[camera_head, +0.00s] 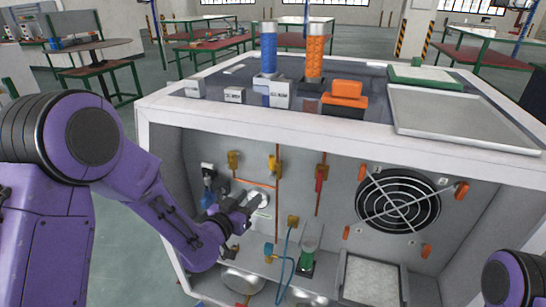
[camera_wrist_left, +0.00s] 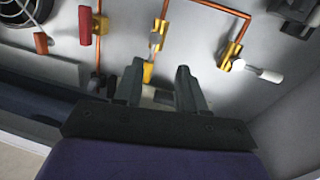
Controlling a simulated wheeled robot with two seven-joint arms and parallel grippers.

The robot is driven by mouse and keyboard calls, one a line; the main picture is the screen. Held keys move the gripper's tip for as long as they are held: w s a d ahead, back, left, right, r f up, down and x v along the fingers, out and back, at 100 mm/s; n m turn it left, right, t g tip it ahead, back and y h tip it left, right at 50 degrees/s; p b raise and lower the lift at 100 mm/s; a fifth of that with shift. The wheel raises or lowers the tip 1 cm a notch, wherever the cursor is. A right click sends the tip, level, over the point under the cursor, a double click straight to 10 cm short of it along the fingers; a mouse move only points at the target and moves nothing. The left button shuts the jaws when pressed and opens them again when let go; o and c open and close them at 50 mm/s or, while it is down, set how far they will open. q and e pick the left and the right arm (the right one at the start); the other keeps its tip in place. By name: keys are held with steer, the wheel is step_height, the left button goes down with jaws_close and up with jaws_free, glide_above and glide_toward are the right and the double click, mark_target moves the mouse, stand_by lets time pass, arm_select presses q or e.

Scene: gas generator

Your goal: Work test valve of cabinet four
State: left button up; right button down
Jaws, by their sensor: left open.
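An open grey cabinet (camera_head: 340,129) holds several pipe valves on its back wall. One yellow valve (camera_head: 233,160) is at left, one (camera_head: 274,165) is in the middle, and a valve with a red handle (camera_head: 321,175) is further right. I cannot tell which is the test valve. My left gripper (camera_head: 250,203) is inside the cabinet, below the two yellow valves. In the left wrist view its fingers (camera_wrist_left: 159,74) are apart, with the middle valve (camera_wrist_left: 155,43) just beyond them. The valve with a white handle (camera_wrist_left: 258,70) and the red handle (camera_wrist_left: 85,25) lie to either side. My right gripper is out of view.
A caged fan (camera_head: 398,201) is at the right of the back wall. A green-capped cylinder (camera_head: 308,250) and blue hose (camera_head: 286,265) are low in the middle. Blue (camera_head: 268,52) and orange (camera_head: 315,55) columns and a grey tray (camera_head: 455,115) stand on top.

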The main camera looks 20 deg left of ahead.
arm_select(q)
steer(key=m+t+h, duration=0.1)
steer(key=h, duration=0.1)
glide_toward(270, 163)
steer(key=shift+y, duration=0.4)
steer(key=p+x, duration=0.1)
steer(key=x, duration=0.4)
steer(key=p+x, duration=0.1)
steer(key=x, duration=0.5)
steer(key=shift+s+d+r, duration=0.1)
steer(key=shift+d, duration=0.1)
jaws_close()
